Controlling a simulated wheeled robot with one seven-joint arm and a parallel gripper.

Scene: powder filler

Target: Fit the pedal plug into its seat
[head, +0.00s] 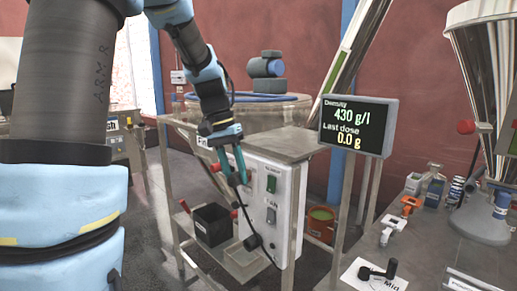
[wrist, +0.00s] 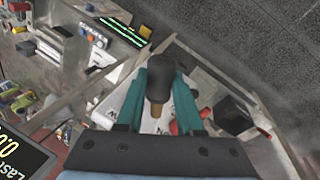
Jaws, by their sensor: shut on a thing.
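My gripper (head: 238,170) is in front of the white control panel (head: 266,205), near its left upper part. It is shut on the pedal plug, which shows in the wrist view as a dark, rounded body (wrist: 158,84) with a brownish end (wrist: 153,108) between the teal fingers. In the head view the plug is small and mostly hidden by the fingers. A thin black cable runs down from the gripper area past a small dark piece (head: 252,242) low on the panel. I cannot make out the plug's seat clearly, nor whether the plug touches the panel.
The panel has a green switch (head: 271,184) and a grey switch (head: 270,215). A black box (head: 212,225) stands on the frame at left. A density display (head: 357,126) stands at right. A cluttered bench (head: 420,235) with a metal hopper fills the right side.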

